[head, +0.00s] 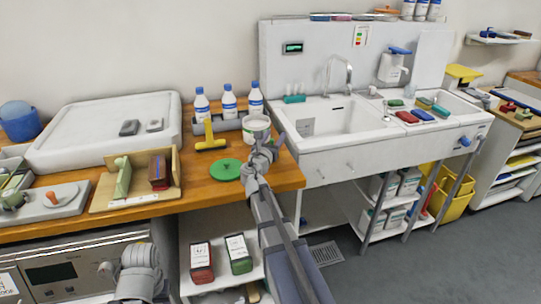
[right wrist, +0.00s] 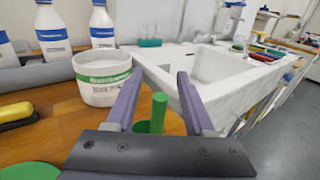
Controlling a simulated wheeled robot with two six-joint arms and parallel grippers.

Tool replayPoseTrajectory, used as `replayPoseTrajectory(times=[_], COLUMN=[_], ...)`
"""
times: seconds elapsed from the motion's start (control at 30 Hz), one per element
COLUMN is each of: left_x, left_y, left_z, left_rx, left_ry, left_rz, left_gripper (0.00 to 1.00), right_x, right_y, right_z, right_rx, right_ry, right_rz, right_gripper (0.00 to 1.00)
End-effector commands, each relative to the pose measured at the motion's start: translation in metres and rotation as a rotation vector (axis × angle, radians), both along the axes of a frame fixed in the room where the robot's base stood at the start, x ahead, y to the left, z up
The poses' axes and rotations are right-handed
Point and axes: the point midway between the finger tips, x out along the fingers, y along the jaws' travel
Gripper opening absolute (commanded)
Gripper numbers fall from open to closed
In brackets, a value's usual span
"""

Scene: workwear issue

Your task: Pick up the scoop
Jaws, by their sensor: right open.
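A green scoop (right wrist: 158,112) shows in the right wrist view, its round handle standing up between my fingers. Its lower part is partly hidden behind the gripper's dark palm edge. My right gripper (right wrist: 155,100) is open, one finger on each side of the handle, with visible gaps; I see no grip on it. In the head view my right gripper (head: 268,146) is over the right end of the wooden counter, beside the white tub, and hides the scoop. My left gripper's fingers do not show.
A white tub with a green band (right wrist: 103,77) stands just left of my right gripper. A green lid (head: 226,170) lies on the wooden counter (head: 285,178). A yellow squeegee-like tool (head: 211,140) and several white bottles (head: 229,102) are close by. The sink (head: 345,117) adjoins on the right.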

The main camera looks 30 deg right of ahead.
Motion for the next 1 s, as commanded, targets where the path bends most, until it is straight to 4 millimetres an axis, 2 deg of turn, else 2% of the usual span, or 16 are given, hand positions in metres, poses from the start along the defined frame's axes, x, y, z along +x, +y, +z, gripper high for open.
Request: replayPoseTrajectory(times=[0.23,0.7,1.0], left_x=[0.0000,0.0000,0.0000], left_y=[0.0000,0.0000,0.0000], left_z=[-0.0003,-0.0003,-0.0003], left_rx=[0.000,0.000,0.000], left_ry=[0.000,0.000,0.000], left_rz=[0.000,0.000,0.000], left_gripper=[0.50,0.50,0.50], right_x=[0.0021,0.0020,0.0021], right_y=[-0.0027,-0.0023,-0.0023], right_z=[-0.0003,-0.0003,-0.0003], right_rx=[0.000,0.000,0.000], right_ry=[0.000,0.000,0.000], right_rz=[0.000,0.001,0.001], right_gripper=[0.53,0.01,0.00])
